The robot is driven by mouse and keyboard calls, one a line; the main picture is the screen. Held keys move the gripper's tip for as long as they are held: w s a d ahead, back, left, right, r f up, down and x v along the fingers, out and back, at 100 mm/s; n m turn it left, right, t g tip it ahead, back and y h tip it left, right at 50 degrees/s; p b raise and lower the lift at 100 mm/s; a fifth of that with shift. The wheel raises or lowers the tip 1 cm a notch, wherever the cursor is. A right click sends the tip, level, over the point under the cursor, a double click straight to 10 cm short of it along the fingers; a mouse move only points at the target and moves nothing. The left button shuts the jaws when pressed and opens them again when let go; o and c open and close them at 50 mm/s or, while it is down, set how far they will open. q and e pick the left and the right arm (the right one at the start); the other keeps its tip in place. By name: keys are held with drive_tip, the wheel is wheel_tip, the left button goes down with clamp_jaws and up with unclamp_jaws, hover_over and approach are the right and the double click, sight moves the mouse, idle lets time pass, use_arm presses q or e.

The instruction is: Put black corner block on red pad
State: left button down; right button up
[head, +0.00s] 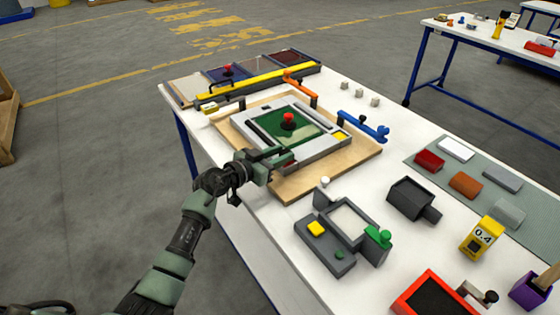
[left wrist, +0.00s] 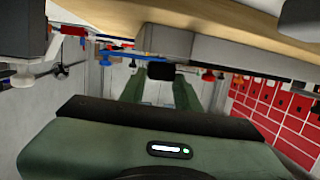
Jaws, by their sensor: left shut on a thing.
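My left gripper (head: 277,162) is at the near-left corner of the grey square frame (head: 318,152). In the left wrist view the green fingers (left wrist: 160,90) are shut on a small black block (left wrist: 160,69), seen at their tips. In the head view the fingers mostly hide this block. A dark red patch (head: 286,160), which looks like the red pad, shows at the frame corner beside the fingertips. I cannot tell whether the block touches it. My right gripper is not in view.
The frame sits on a wooden board (head: 367,152) and surrounds a green panel (head: 270,124) with a red knob (head: 288,119). A yellow pad (head: 341,135) is at its right corner. A grey fixture (head: 325,252), dark block (head: 408,199) and blue handle (head: 362,125) stand nearby on the white table.

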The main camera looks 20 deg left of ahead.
use_arm(q)
drive_tip(key=shift+f, duration=0.8)
